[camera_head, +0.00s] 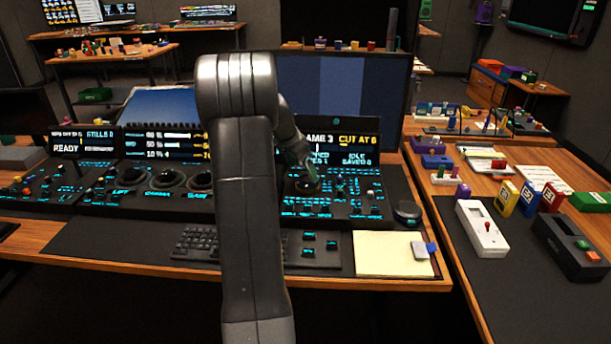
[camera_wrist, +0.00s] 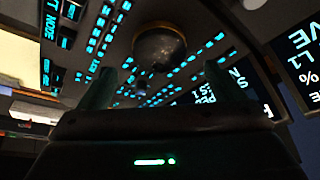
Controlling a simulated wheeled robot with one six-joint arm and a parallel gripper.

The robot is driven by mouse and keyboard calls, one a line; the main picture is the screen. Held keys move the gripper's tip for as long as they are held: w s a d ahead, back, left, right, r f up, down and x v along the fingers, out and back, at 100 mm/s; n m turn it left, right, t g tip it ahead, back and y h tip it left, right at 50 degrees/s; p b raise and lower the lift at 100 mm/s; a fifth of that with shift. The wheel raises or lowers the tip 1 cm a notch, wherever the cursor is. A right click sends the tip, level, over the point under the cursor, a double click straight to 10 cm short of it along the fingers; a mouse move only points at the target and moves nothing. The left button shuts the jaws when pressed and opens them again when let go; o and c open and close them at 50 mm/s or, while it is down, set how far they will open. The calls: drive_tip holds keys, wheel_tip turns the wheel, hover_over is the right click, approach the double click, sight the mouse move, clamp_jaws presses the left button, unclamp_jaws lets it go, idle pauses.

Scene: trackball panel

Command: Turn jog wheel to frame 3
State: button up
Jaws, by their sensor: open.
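The jog wheel (camera_head: 308,187) appears to be the dark round part in the right half of the console, partly hidden by my gripper (camera_head: 303,168). In the wrist view a dark, domed round part (camera_wrist: 159,46), likely the same wheel, lies ahead of my gripper (camera_wrist: 158,80). My two fingers stand apart on either side, with nothing between them. I cannot tell whether they touch the wheel. The display (camera_head: 352,140) above reads "…AME 3", "CUT AT 6", "IDLE" and "SAVED 0"; my arm hides its left part.
Three trackballs, one marked here (camera_head: 199,180), sit left of my arm. A dark puck (camera_head: 407,212) stands right of the wheel. A keyboard (camera_head: 197,243) and yellow pad (camera_head: 393,254) lie in front. The right table (camera_head: 468,290) holds several devices.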

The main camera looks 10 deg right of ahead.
sight(308, 180)
drive_tip(key=v, duration=0.9)
drive_tip(key=shift+p, duration=0.3)
drive_tip(key=shift+f, duration=0.15)
drive_tip(key=b+x, duration=0.1)
drive_tip(key=x, duration=1.2)
drive_tip(key=shift+w+d+f, duration=0.1)
drive_tip(key=shift+d+f, duration=0.1)
drive_tip(key=shift+f, duration=0.15)
drive_tip(key=shift+r, duration=0.15)
